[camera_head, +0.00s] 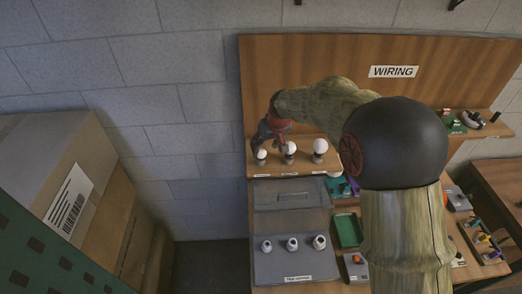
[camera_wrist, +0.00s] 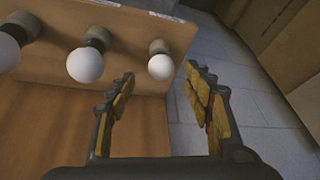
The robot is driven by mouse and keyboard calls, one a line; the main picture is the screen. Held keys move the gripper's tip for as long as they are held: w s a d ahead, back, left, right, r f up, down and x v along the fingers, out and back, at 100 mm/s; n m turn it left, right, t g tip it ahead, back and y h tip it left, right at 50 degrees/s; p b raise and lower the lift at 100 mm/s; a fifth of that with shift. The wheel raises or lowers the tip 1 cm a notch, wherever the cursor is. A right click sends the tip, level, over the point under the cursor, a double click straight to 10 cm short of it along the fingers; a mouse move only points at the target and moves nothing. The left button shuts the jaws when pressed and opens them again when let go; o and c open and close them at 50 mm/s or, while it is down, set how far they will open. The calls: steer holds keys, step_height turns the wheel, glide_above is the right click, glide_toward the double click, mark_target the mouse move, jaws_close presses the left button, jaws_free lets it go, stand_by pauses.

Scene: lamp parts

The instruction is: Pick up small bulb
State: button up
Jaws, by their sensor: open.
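Three white bulbs stand in a row on the wooden shelf. The small bulb (camera_head: 261,154) is the leftmost in the head view; in the wrist view it is the rightmost bulb (camera_wrist: 160,67). The middle bulb (camera_head: 290,147) and the largest bulb (camera_head: 320,146) stand to its right in the head view. My gripper (camera_head: 269,141) is open and empty above the left end of the row. I cannot tell the exact gap.
Below the shelf, a grey panel (camera_head: 262,221) bears several sockets. A green tray (camera_head: 348,231) lies to its right. The WIRING backboard (camera_head: 300,75) rises behind the shelf. Stacked cardboard boxes (camera_head: 72,165) stand at the left, with a gap of floor between them and the bench.

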mark_target(262, 151)
steer(key=p+x, duration=0.2)
steer(key=x, duration=0.5)
steer(key=shift+w+a+f, duration=0.1)
steer(key=shift+w+a, duration=0.05)
steer(key=shift+c, duration=0.4)
steer(key=c, duration=1)
